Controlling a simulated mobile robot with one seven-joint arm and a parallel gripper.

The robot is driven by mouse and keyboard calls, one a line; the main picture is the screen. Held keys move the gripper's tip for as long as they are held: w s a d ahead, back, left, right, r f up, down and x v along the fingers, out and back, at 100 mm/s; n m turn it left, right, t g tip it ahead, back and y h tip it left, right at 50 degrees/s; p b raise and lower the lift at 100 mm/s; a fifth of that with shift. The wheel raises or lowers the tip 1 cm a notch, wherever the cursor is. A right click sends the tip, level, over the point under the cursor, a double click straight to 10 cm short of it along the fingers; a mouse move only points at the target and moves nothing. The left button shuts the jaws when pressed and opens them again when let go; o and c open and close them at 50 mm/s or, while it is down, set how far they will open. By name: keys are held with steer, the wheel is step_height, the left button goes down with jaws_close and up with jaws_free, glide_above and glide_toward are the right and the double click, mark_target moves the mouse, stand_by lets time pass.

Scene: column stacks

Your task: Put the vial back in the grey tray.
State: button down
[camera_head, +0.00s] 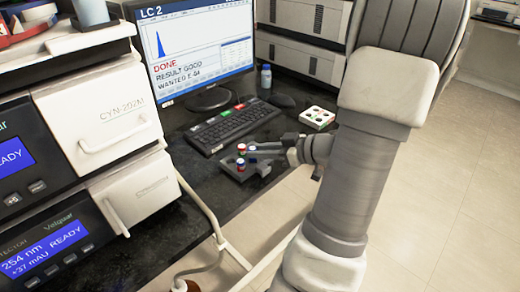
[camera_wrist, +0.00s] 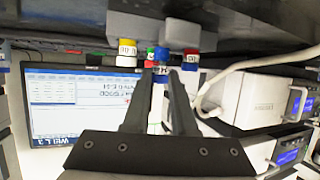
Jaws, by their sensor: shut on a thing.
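My gripper (camera_head: 254,153) is at the grey tray (camera_head: 231,168) on the dark bench, its fingers shut on a small vial. In the wrist view, which is upside down, my gripper's fingertips (camera_wrist: 159,76) meet on this vial (camera_wrist: 161,68), which is largely hidden; its colours are hard to tell apart from those beside it. The grey tray is at the top there (camera_wrist: 182,32). Other vials stand close by: one with yellow (camera_wrist: 127,58) and one with red and blue (camera_wrist: 190,58). Whether the held vial is seated in the tray or above it, I cannot tell.
A keyboard (camera_head: 232,125) lies behind the tray, with a monitor (camera_head: 200,50) beyond it. A white rack with green spots (camera_head: 317,117) sits to the right. Instrument boxes (camera_head: 105,115) stand to the left, with a pale tube (camera_head: 207,215) in front of them.

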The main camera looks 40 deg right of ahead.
steer(key=shift+f, duration=0.7)
stand_by(0.4)
steer(key=c, duration=0.6)
jaws_free()
steer(key=shift+c, duration=0.2)
steer(key=shift+s, duration=0.1)
steer(key=p+v, duration=0.5)
steer(key=v, duration=1.2)
steer(key=shift+s, duration=0.15)
